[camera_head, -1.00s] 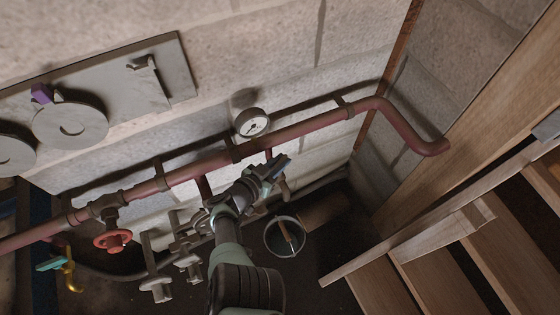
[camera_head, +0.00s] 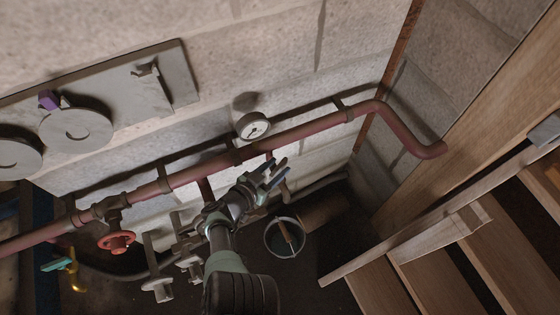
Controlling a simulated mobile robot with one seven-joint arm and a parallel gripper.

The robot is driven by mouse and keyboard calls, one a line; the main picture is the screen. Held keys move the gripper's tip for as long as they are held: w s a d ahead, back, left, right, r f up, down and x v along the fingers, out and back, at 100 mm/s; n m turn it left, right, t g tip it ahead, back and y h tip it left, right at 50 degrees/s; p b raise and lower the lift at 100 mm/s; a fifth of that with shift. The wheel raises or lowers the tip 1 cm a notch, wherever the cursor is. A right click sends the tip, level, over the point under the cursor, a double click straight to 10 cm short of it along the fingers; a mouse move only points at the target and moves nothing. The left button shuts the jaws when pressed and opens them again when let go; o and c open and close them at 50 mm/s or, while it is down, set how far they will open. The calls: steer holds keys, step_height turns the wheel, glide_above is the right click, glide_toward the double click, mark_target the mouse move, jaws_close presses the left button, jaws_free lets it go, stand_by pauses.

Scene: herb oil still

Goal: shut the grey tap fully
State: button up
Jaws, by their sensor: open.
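My gripper (camera_head: 275,174) is open and empty, its fingers pointing up and right, close below the red pipe (camera_head: 300,130). Behind the fingers is a short drop pipe, partly hidden by them; I cannot tell whether they touch it. No part is plainly the grey tap. Several grey fittings with bar-like handles (camera_head: 157,288) stand left of my arm, partly hidden by it. A grey lever (camera_head: 147,70) also sits on the wall panel at upper left.
A red handwheel (camera_head: 116,242) and a teal-handled brass tap (camera_head: 66,266) are at lower left. A round gauge (camera_head: 252,126) sits above the pipe. A bucket (camera_head: 284,238) stands below the gripper. Wooden steps (camera_head: 430,285) fill the lower right.

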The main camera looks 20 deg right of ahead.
steer(key=p+v, duration=0.5)
steer(key=v, duration=0.5)
steer(key=shift+s+a+r+p, duration=0.2)
steer(key=shift+s+a+p, duration=0.05)
steer(key=shift+p, duration=0.15)
